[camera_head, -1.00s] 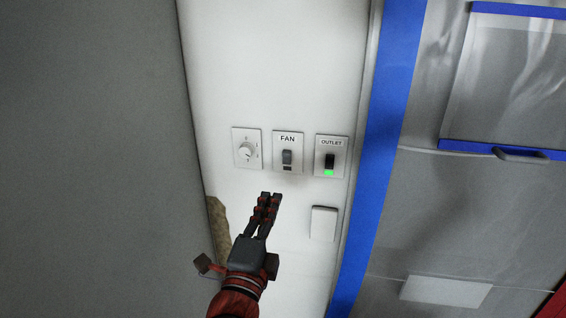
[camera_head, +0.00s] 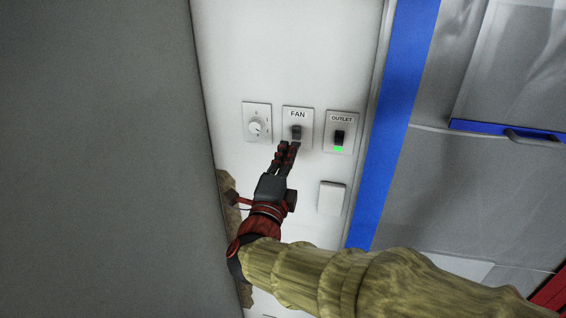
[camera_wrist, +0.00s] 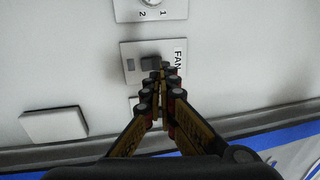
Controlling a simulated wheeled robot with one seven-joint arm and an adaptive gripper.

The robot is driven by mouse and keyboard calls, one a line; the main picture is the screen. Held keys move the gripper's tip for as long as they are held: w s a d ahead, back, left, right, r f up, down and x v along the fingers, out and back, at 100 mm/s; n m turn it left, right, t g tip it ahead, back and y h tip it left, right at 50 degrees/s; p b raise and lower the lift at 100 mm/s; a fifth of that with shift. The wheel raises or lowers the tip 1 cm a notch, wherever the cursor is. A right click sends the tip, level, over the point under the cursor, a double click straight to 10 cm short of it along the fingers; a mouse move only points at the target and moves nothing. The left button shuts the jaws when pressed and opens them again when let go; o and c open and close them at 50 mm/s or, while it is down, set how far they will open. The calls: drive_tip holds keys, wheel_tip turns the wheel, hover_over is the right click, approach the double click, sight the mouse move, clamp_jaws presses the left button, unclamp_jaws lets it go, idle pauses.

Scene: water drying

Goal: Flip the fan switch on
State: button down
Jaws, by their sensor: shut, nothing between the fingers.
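The fan switch (camera_head: 296,132) is a grey rocker on a white plate labelled FAN, in the middle of a row on the white wall. In the head view my gripper (camera_head: 289,145) is shut and empty, its fingertips just below the rocker and over the lower part of the plate. In the wrist view the fan switch (camera_wrist: 150,63) shows just beyond the fingertips (camera_wrist: 163,72). I cannot tell whether the tips touch it. The plate's small indicator window (camera_wrist: 131,65) looks dark in the wrist view; the fingers hide it in the head view.
A dial plate (camera_head: 256,122) is left of the fan switch. An outlet switch (camera_head: 340,136) with a lit green light is close on the right. A blank white plate (camera_head: 331,197) sits below it. A grey surface (camera_head: 100,150) fills the left; a blue strip (camera_head: 393,110) edges the wall.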

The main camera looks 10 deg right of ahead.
sight(296, 130)
drive_tip(key=shift+p+x, duration=0.5)
drive_tip(key=shift+x, duration=2.2)
drive_tip(key=shift+w+d+r+g+p, duration=0.2)
drive_tip(key=shift+r+g+p, duration=0.25)
drive_tip(key=shift+p, duration=0.4)
drive_tip(key=shift+w+f, duration=0.1)
drive_tip(key=shift+f, duration=0.15)
